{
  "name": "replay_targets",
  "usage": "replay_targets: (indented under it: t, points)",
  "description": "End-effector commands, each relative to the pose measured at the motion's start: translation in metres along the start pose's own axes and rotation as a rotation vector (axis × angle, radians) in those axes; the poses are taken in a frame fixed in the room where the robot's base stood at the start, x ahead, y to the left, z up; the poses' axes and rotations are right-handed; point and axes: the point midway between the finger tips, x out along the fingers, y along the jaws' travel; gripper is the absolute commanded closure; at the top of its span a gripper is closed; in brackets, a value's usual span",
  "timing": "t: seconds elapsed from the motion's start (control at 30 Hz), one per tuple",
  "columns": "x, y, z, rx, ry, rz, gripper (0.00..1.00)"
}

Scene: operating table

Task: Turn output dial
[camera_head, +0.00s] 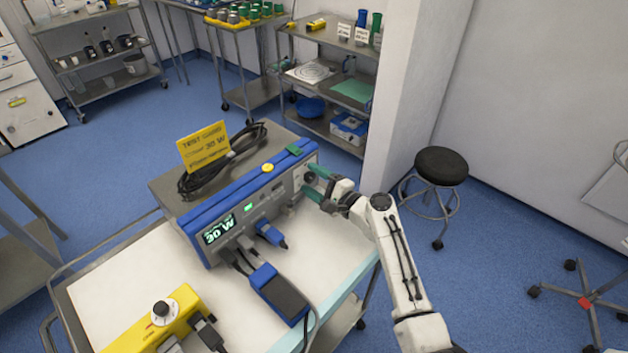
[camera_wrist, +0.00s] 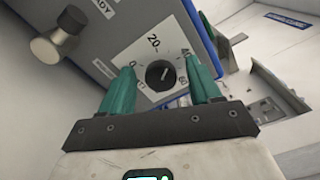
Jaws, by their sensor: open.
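The output dial (camera_wrist: 160,75) is a dark round knob on a white numbered plate in the wrist view; a 20 mark shows above it. It sits on the front of a blue-and-grey unit (camera_head: 215,215), whose green display (camera_head: 219,230) appears to read about 30 W. My gripper (camera_wrist: 160,66) is open. Its two green fingers stand on either side of the dial, and a gap shows on both sides. In the head view my gripper (camera_head: 315,183) is at the right end of the unit's front. The fingers partly hide the dial there.
A yellow card (camera_head: 203,147) reading 30 W and a coiled black cable (camera_head: 228,165) are on top of the unit. A black stool (camera_head: 441,166) stands at right.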

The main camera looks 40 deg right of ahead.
Motion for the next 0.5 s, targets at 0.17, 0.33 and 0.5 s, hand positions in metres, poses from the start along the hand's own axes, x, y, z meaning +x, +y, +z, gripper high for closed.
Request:
replay_targets:
  t: [0.17,0.33,0.5]
  points:
    - [-0.0001,0.0,0.0001,0.0,0.0,0.0,0.39]
    - [-0.0003,-0.0001,0.0,0.0,0.0,0.0,0.55]
    - [-0.0004,0.0,0.0,0.0,0.0,0.0,0.72]
